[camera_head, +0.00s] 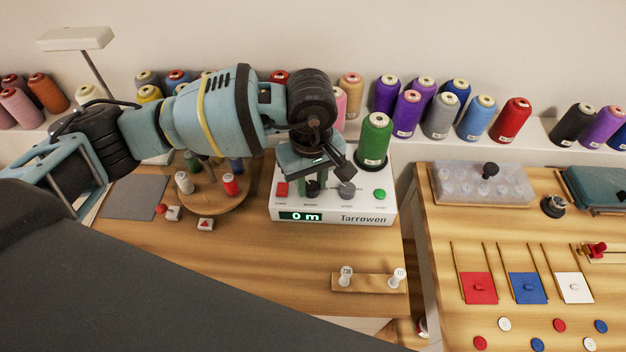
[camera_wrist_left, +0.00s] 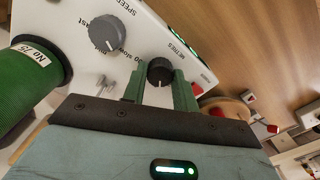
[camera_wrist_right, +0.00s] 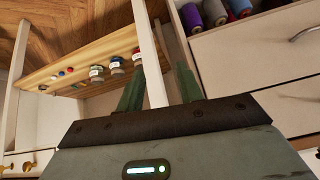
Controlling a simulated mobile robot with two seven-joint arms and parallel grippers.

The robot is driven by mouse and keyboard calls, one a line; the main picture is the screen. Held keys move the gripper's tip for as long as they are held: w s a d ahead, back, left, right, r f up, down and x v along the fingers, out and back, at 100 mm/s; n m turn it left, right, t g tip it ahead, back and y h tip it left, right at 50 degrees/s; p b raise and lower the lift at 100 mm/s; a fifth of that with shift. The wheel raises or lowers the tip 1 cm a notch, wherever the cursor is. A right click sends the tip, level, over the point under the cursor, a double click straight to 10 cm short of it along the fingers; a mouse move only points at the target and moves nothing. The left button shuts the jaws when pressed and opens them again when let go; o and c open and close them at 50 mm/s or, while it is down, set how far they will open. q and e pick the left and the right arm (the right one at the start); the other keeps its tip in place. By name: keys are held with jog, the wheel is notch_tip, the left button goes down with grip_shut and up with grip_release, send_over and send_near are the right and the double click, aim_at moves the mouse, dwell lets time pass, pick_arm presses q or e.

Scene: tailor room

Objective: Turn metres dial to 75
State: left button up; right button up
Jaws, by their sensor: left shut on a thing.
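The white Tarrowen machine (camera_head: 345,208) stands on the wooden table, and its green display (camera_head: 300,216) reads 0 m. My left gripper (camera_head: 309,184) is above its front panel. In the left wrist view, the black metres dial (camera_wrist_left: 160,71) sits between the two green fingers of my left gripper (camera_wrist_left: 158,88), which is shut on it. A grey speed dial (camera_wrist_left: 104,34) is beside it; it also shows in the head view (camera_head: 347,189). My right gripper (camera_wrist_right: 158,90) is open, its fingers apart, and it is out of the head view.
A green thread cone (camera_head: 374,140) stands on the machine's back right. A red button (camera_head: 282,190) and green button (camera_head: 380,194) flank the dials. A round wooden spool stand (camera_head: 213,200) is left of the machine. A wooden bobbin holder (camera_head: 368,284) lies in front.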

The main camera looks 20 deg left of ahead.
aim_at(312, 186)
pick_arm(q)
jog(key=m+b, duration=0.2)
jog(key=m, duration=0.1)
jog(key=shift+f+m, duration=0.15)
jog(key=shift+m, duration=0.25)
jog(key=m+b, duration=0.2)
jog(key=shift+m, duration=0.3)
jog(key=m+b, duration=0.2)
jog(key=shift+m, duration=0.3)
jog(key=shift+m+b, duration=1.15)
jog(key=shift+m, duration=0.05)
jog(key=shift+r+m+b, duration=0.2)
jog(key=shift+m+b, duration=0.1)
jog(key=shift+m, duration=0.1)
pick_arm(e)
notch_tip(312, 186, down, 9)
jog(key=s, duration=0.1)
jog(key=shift+s+r+g, duration=0.15)
jog(key=shift+s+g, duration=0.15)
pick_arm(q)
jog(key=o, duration=1)
jog(key=shift+c, duration=0.2)
jog(key=shift+r, duration=3.95)
pick_arm(e)
jog(key=shift+a, duration=0.1)
